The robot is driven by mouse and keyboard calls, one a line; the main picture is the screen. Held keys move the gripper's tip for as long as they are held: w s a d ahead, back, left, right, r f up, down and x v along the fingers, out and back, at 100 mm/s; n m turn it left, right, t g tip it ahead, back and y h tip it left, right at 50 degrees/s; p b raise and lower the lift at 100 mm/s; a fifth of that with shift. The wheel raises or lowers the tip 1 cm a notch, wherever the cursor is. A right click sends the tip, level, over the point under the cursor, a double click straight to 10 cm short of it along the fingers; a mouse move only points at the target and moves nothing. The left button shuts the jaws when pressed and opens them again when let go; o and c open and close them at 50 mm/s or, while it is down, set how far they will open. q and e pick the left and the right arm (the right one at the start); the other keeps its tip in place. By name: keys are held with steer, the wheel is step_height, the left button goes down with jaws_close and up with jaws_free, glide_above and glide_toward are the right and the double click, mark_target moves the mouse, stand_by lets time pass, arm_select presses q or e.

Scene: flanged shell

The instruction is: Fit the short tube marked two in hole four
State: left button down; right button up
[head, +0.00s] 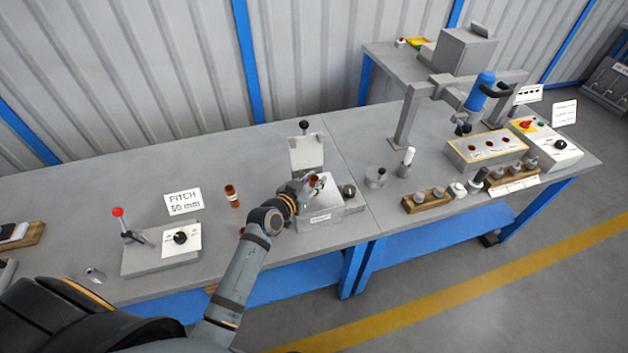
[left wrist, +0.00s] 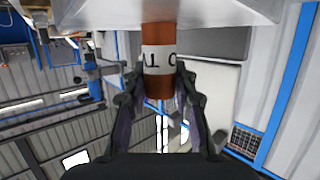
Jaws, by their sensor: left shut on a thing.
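My left gripper (head: 307,187) is shut on a copper-brown tube (head: 313,177) at the grey labelled box (head: 322,212). In the left wrist view the fingers (left wrist: 160,82) grip both sides of the tube (left wrist: 159,36), which has a white band with partly visible black marks. I cannot read a "two" on it. The tube's far end meets the edge of a pale surface (left wrist: 205,12) there; I cannot tell whether it is in a hole. Another brown tube (head: 232,196) with a pale band stands on the bench to the left. I cannot identify hole four. My right gripper is not in view.
A pale upright plate (head: 306,152) stands behind the box, and a round grey part (head: 349,191) is at its right. A lever fixture (head: 160,250) and a "PITCH 50 mm" card (head: 184,202) are left. A press (head: 460,85) and several small parts occupy the right bench.

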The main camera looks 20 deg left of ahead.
arm_select(q)
steer(key=shift+f+b, duration=1.7)
steer(key=shift+f, duration=0.2)
steer(key=c, duration=1.4)
jaws_free()
steer(key=o, duration=0.4)
steer(key=shift+f, duration=0.1)
steer(key=shift+s, duration=0.1)
steer(key=shift+s, duration=0.1)
steer(key=shift+s+a, duration=0.1)
steer(key=shift+s, duration=0.3)
steer(key=v, duration=1.1)
steer(key=shift+w+r, duration=0.15)
steer(key=shift+r, duration=0.2)
